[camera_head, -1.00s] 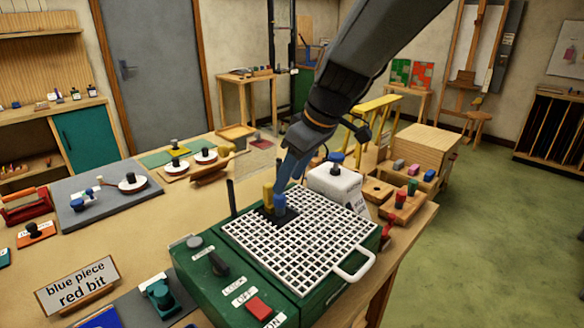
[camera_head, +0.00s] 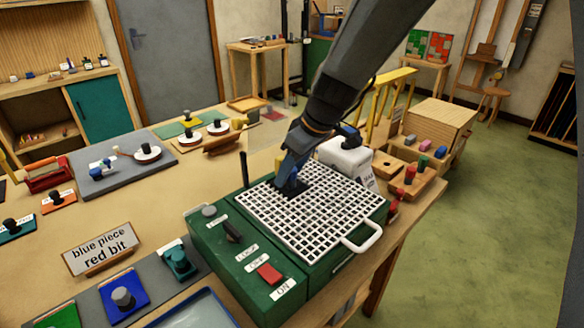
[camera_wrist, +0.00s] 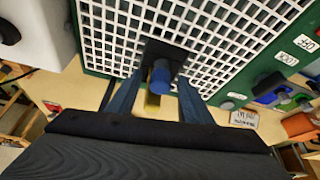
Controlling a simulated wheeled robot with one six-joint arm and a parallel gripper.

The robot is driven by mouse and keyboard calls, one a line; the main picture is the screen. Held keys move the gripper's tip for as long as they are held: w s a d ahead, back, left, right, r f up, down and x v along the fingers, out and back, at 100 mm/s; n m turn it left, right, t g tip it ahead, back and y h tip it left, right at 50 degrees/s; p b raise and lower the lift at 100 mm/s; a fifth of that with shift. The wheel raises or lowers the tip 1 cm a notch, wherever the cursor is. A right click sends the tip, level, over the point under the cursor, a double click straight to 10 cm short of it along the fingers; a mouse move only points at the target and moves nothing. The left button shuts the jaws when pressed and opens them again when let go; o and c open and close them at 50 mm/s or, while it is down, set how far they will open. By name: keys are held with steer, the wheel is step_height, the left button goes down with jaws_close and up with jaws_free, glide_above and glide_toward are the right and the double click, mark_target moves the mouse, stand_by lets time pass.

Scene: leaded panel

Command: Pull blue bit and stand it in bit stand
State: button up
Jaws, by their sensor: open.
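The blue bit (camera_wrist: 160,76) stands in a dark square opening of the white grid on the green grinder (camera_head: 262,270). In the wrist view, my gripper (camera_wrist: 160,82) is open, with one finger on each side of the blue bit. I cannot tell whether the fingers touch it. In the head view, my gripper (camera_head: 290,180) is down at the grid and mostly hides the bit. A yellow part (camera_wrist: 152,103) is close beside the bit. A wooden block (camera_head: 420,188) with a red and a green peg, apparently the bit stand, is to the right of the grinder.
A white container (camera_head: 342,158) stands just behind the grid. A dark upright rod (camera_head: 244,170) is at the grinder's left edge. A white loop handle (camera_head: 364,240) sticks out at the right. A sign (camera_head: 101,248) reads "blue piece red bit".

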jaws_close()
steer(key=shift+r+p, duration=0.45)
steer(key=shift+r, duration=0.55)
stand_by(1.2)
steer(key=shift+r+p, duration=0.3)
steer(key=shift+r, duration=0.4)
steer(key=c, duration=0.7)
jaws_free()
steer(key=shift+c, duration=0.2)
steer(key=c, duration=0.4)
steer(key=shift+s, duration=0.15)
